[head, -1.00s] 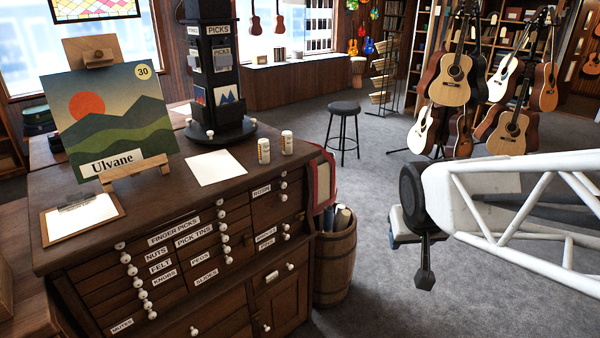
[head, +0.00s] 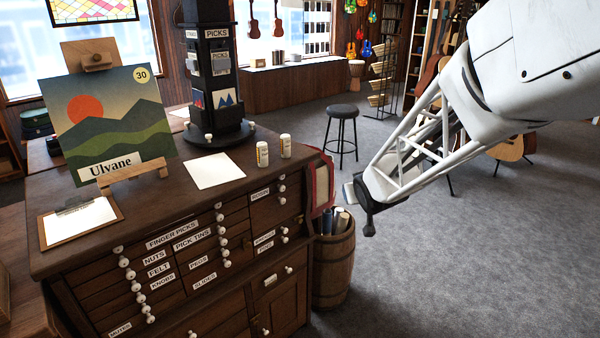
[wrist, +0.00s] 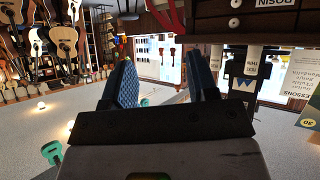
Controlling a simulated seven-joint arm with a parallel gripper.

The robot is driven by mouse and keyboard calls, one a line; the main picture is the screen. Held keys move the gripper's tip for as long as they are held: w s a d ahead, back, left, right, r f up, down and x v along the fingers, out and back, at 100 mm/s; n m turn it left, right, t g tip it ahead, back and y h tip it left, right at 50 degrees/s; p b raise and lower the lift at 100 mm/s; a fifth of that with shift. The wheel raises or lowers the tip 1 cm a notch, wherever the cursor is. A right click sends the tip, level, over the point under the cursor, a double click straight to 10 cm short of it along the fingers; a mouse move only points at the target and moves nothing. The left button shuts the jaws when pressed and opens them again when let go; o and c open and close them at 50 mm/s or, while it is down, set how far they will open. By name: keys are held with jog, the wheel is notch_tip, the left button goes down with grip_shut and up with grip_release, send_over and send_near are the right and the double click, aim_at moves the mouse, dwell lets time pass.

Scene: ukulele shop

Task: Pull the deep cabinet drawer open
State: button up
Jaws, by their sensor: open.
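The dark wooden cabinet (head: 110,242) stands at the left in the head view. It has several small labelled drawers with white knobs, all shut. Below them at the right, a deeper front (head: 279,281) carries a white knob and a small plate. Which front is the deep drawer is not certain. My gripper (head: 361,212) is right of the cabinet, apart from it, partly hidden by my arm. In the wrist view my gripper (wrist: 164,80) shows two spread blue-padded fingers with nothing between them. Upside-down cabinet drawers (wrist: 243,22), one labelled ROSIN, show at the top right there.
A barrel (head: 334,262) with rolls inside stands close against the cabinet's right side. On the cabinet top are an easel picture (head: 110,120), a clipboard (head: 80,220), a pick stand (head: 213,90) and two bottles (head: 262,154). A stool (head: 342,112) stands behind. Carpet at the right is clear.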

jog(key=w+a+f+n+t+y, duration=0.25)
jog(key=w+a+f+y, duration=0.25)
jog(key=w+a+f, duration=0.45)
jog(key=n+y, duration=0.3)
jog(key=y, duration=0.3)
send_near(284, 202)
jog(key=shift+w+a+r+g, duration=0.35)
jog(key=shift+w, duration=0.15)
jog(key=shift+x, duration=3.9)
grip_shut()
